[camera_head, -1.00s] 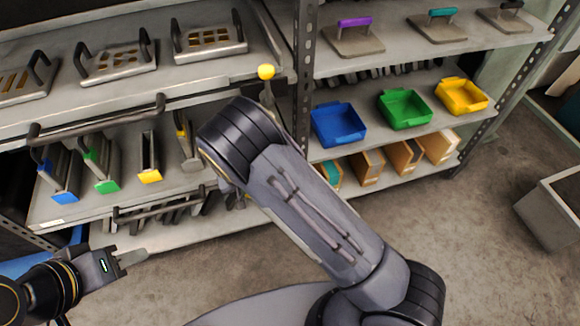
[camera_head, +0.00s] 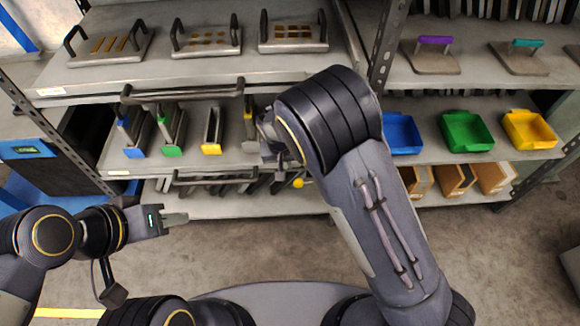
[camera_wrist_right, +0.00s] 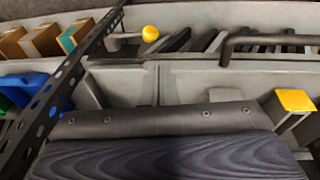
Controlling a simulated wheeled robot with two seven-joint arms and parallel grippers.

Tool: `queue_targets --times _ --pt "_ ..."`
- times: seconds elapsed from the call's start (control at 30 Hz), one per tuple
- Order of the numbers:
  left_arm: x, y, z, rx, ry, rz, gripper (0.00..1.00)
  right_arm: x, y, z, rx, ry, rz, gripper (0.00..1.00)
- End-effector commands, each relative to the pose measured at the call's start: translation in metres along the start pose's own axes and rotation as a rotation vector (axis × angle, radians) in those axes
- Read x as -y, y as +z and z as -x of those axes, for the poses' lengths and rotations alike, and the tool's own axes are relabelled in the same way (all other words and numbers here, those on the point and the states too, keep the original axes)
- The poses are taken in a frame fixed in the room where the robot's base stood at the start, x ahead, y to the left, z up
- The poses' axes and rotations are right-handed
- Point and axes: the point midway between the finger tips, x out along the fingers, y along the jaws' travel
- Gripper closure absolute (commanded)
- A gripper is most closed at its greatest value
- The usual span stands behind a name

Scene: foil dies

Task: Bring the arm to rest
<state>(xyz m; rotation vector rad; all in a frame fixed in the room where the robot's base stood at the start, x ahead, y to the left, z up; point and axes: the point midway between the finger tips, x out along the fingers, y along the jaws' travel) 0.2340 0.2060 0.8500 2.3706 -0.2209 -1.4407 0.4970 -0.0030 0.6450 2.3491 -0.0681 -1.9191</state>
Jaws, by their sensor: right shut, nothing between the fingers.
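My right arm reaches up from the bottom right in the head view and bends at a black joint in front of the rack. My right gripper (camera_head: 268,150) is mostly hidden behind that joint, close to the middle shelf's right end. It is shut and empty. In the right wrist view a dark surface fills the bottom, with the rack close in front. My left gripper (camera_head: 174,219) is at the lower left over open floor, with no object visible at its fingers; its finger gap does not show.
A yellow knob (camera_head: 298,183) is just below my right wrist. Dies with blue, green and yellow ends (camera_head: 211,149) stand on the middle shelf. A rack post (camera_head: 385,45) and blue bin (camera_head: 402,135) are right of my arm. Floor (camera_head: 260,260) is clear in front.

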Motion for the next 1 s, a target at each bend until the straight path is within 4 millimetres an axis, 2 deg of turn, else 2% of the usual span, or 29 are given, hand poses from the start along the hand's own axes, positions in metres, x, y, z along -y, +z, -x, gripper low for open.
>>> queue_targets --times 0.13,0.73,0.87,1.0 --pt "-0.001 -0.001 0.001 0.0 0.0 0.0 0.64 0.0 0.0 0.009 -0.001 0.0 -0.002 1.0" --pt "-0.001 -0.001 0.001 0.0 0.0 0.0 0.64 -0.002 0.0 0.012 0.002 -0.005 -0.006 1.0" --pt "-0.001 -0.001 0.001 0.0 0.0 0.0 0.64 -0.02 0.002 0.029 0.027 -0.055 -0.049 1.0" --pt "-0.001 -0.001 0.001 0.0 0.0 0.0 0.64 -0.06 0.013 0.07 0.068 -0.176 -0.13 1.0"
